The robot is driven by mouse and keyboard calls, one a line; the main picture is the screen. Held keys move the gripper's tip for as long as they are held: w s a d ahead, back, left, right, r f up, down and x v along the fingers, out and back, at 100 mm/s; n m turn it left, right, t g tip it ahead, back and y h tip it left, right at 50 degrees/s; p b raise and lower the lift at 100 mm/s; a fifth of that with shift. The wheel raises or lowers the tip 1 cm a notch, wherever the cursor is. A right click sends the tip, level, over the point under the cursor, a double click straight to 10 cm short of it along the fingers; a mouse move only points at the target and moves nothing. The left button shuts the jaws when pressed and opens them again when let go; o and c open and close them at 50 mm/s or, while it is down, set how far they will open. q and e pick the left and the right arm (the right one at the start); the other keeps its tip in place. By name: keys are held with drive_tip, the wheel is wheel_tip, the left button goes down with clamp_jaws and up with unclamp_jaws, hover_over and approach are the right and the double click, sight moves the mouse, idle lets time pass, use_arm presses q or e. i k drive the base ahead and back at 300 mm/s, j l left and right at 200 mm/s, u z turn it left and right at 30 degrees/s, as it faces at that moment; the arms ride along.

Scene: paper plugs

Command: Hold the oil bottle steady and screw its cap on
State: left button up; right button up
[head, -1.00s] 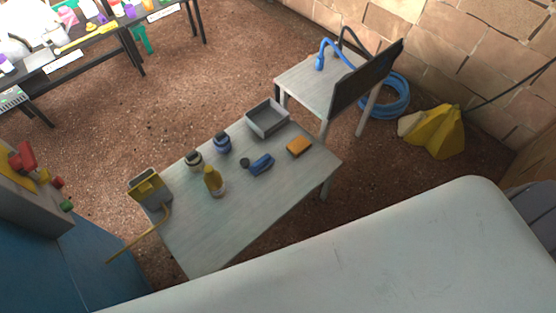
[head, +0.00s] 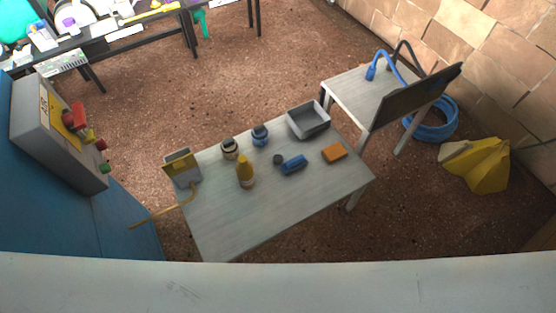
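A yellow oil bottle (head: 246,172) stands upright on the small grey table (head: 290,205), left of its middle. Its top is yellow and tapered; at this size I cannot tell whether that is a cap. A small dark round piece (head: 278,159) lies to its right, beside a blue object (head: 294,164); it may be the cap, but I cannot tell. Neither of my grippers shows in the head view, and nothing touches the bottle.
Two jars, one pale-lidded (head: 229,149) and one blue (head: 260,135), stand behind the bottle. A grey tray (head: 309,121), an orange block (head: 334,153) and a yellow-grey container (head: 181,168) are also on the table. A chair (head: 385,100) stands at the back right. The table's front is bare.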

sight(245, 173)
drive_tip(key=i+l+u, duration=0.1)
drive_tip(key=l+u, duration=0.2)
drive_tip(key=u, duration=0.2)
drive_tip(key=l+u, duration=0.65)
drive_tip(key=u, duration=0.3)
